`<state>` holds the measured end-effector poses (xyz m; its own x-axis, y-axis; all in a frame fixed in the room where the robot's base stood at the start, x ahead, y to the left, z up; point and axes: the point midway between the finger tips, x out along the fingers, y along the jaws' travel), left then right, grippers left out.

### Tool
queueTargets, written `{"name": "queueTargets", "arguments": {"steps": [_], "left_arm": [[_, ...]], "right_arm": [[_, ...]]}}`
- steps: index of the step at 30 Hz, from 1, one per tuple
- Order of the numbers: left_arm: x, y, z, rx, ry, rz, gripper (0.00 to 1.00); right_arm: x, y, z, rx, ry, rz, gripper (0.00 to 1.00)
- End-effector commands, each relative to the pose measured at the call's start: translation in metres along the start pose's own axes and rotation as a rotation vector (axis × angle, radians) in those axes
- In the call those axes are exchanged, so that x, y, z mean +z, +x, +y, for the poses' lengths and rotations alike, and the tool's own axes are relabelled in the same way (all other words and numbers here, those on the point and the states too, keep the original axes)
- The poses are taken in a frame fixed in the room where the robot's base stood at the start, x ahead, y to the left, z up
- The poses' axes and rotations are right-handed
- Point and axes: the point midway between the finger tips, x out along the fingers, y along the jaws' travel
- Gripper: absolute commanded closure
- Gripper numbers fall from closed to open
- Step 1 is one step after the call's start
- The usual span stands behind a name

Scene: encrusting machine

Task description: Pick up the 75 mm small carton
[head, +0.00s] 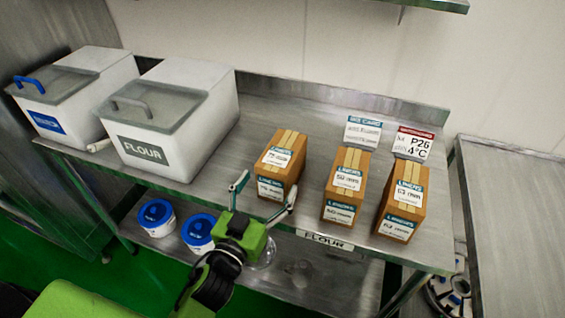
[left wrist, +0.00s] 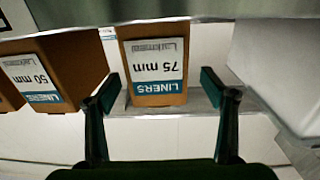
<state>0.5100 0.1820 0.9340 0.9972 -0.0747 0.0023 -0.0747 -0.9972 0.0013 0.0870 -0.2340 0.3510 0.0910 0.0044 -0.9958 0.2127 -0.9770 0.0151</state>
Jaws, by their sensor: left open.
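The 75 mm small carton (head: 283,165) is a brown box with a white and teal label. It stands leftmost of three similar cartons on the steel table in the head view. In the left wrist view the carton (left wrist: 155,60) appears upside down, its "LINERS 75 mm" label facing the camera. My left gripper (head: 267,195) is open, its fingers spread in front of the carton at the table's front edge. In the left wrist view the open fingers (left wrist: 165,90) stand to either side of the carton's label, with nothing held. My right gripper is not in view.
The 50 mm carton (head: 345,185) and 63 mm carton (head: 402,208) stand to the right. A white flour bin (head: 150,152) and another lidded bin (head: 48,122) stand left. Sign cards (head: 412,144) stand behind. A lower shelf holds blue-lidded tubs (head: 156,215).

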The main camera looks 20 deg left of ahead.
Motion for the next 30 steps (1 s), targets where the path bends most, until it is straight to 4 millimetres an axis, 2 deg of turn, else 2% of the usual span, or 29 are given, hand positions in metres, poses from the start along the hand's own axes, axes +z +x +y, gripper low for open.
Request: {"name": "queueTargets", "arguments": {"steps": [3,11,21,30], "left_arm": [[-0.002,0.02,0.0,0.0,0.003,0.002,0.24],[0.0,0.037,0.001,0.0,0.002,-0.001,0.24],[0.0,0.08,0.004,0.0,0.002,0.0,0.24],[0.001,0.085,0.004,0.0,0.001,0.0,0.24]], "right_arm": [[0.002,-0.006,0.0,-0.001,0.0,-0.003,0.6],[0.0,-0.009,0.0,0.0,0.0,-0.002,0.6],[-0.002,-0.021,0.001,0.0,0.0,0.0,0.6],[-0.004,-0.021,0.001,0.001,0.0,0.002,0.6]]}}
